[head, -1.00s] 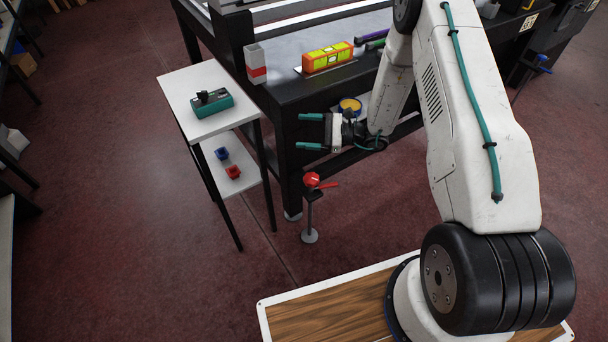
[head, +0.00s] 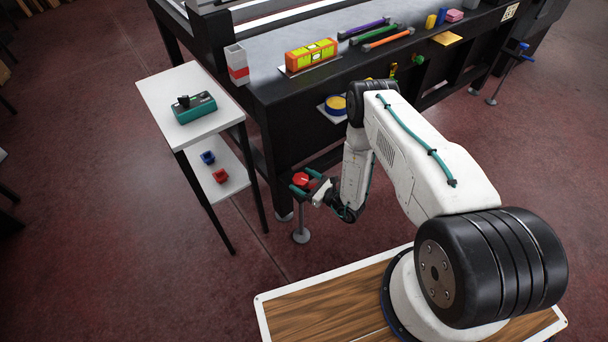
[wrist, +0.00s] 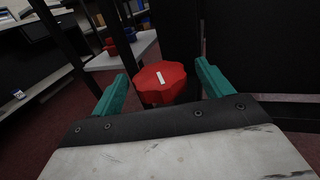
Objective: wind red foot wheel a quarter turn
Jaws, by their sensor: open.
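The red foot wheel (head: 301,179) sits on top of a grey stand with a round base, in front of the black table's near leg. In the wrist view the red wheel (wrist: 161,83) has a scalloped rim and a short white mark on its top. My gripper (head: 301,182) is at the wheel, its teal fingers apart. In the wrist view my gripper (wrist: 158,88) is open, one finger on each side of the wheel. A gap shows at the right finger; I cannot tell whether the left finger touches.
The black table (head: 268,119) stands behind the wheel. A white side table (head: 158,88) with a teal device (head: 194,108) stands to the left; its lower shelf holds a blue bin (head: 208,157) and a red bin (head: 221,175). Open red floor lies in front.

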